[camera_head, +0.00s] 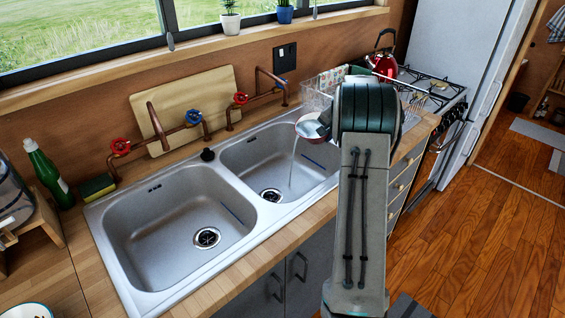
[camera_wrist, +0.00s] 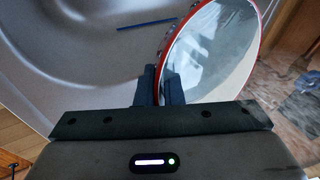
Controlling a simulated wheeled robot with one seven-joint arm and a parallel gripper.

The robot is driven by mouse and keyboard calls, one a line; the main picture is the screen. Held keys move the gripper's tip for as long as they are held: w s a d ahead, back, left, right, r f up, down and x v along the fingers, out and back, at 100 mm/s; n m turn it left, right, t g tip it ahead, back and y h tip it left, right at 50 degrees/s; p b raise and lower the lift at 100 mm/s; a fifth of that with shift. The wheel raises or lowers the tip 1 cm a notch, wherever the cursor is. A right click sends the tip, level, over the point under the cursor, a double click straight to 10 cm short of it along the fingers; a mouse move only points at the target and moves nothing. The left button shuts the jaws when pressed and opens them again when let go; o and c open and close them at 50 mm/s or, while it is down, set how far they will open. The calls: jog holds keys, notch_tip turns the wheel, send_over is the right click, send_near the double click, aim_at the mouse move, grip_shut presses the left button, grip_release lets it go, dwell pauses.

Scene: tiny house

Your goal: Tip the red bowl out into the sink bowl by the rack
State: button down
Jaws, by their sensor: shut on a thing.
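The red bowl (camera_head: 309,127), red outside and white inside, is tilted over the right sink bowl (camera_head: 262,152), the one by the dish rack (camera_head: 322,88). A thin stream of clear liquid (camera_head: 293,163) falls from its rim into that sink bowl. In the wrist view the red bowl (camera_wrist: 212,55) is steeply tilted and clear liquid shows inside. My gripper (camera_wrist: 158,82) is shut on its rim. In the head view my arm hides the gripper's fingers and part of the rack.
The left sink bowl (camera_head: 176,232) is empty. Copper taps with red and blue handles (camera_head: 194,117) stand behind the sinks, before a leaning wooden board (camera_head: 190,97). A green bottle (camera_head: 46,172) and sponge (camera_head: 97,187) stand at left. A red kettle (camera_head: 382,64) is on the stove.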

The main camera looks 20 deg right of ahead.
aim_at(313, 139)
jog(key=shift+s+a+h+b, duration=0.1)
jog(key=shift+a+h+b, duration=0.4)
jog(key=shift+b, duration=0.45)
dwell(0.5)
jog(key=shift+s+a+f+n+t+h+b, duration=0.2)
jog(key=shift+a+f+h+b, duration=0.2)
jog(key=shift+b, duration=0.25)
jog(key=shift+s+a+f+n+t+h+b, duration=0.1)
jog(key=shift+a+f+t+h+b, duration=0.2)
jog(key=shift+b, duration=0.35)
jog(key=shift+s+a+f+n+h, duration=0.1)
jog(key=shift+a+f+n+h, duration=0.05)
jog(key=shift+a+h, duration=0.3)
jog(key=shift+s+a+f+n+h, duration=0.15)
jog(key=shift+a+h, duration=0.1)
jog(key=shift+a, duration=0.25)
dwell(0.4)
jog(key=shift+a+r+t+h+p, duration=0.4)
jog(key=shift+a+r+h+p, duration=0.25)
jog(key=shift+p, duration=0.55)
jog(key=shift+s+a+r+n+t+h+p, duration=0.1)
jog(key=shift+a+r+n+t+h+p, duration=0.15)
jog(key=shift+h+p, duration=0.35)
jog(key=shift+s+a+r+n+t+h+p, duration=0.1)
jog(key=shift+r+n+t+h+p, duration=0.25)
jog(key=shift+p, duration=0.3)
dwell(0.5)
jog(key=shift+a+r+h+p, duration=0.2)
jog(key=shift+h+p, duration=0.1)
